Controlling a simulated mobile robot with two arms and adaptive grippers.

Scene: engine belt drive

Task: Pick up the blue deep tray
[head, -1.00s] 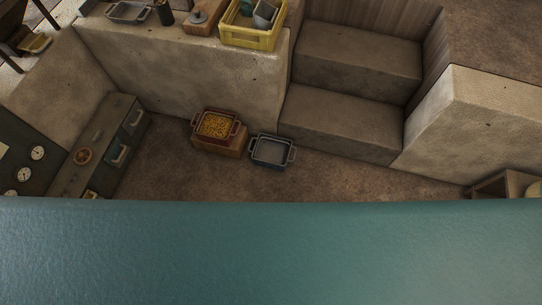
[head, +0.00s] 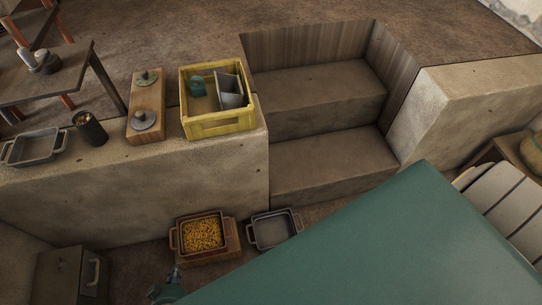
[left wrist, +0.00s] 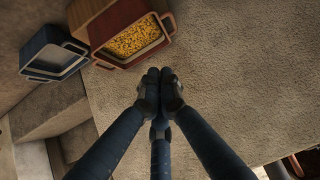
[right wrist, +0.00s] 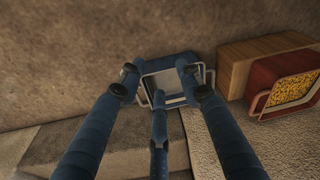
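The blue deep tray (head: 273,231) stands on the floor by the bottom step, with a pale interior and a handle on each side. It also shows in the left wrist view (left wrist: 55,56) at upper left and in the right wrist view (right wrist: 170,67). My right gripper (right wrist: 160,80) is open and empty; the tray shows beyond and between its spread fingers. The head view does not show the right gripper. My left gripper (head: 168,290) is at the bottom of the head view. In the left wrist view (left wrist: 160,76) its fingers are together with nothing visible between them.
A red-brown tray of yellow pieces (head: 203,235) sits on a wooden block (head: 234,243) just left of the blue tray. Steps (head: 330,168) rise behind. A low wall (head: 130,190) carries a yellow crate (head: 222,125) and a grey tray (head: 36,147). A large teal surface covers the lower right.

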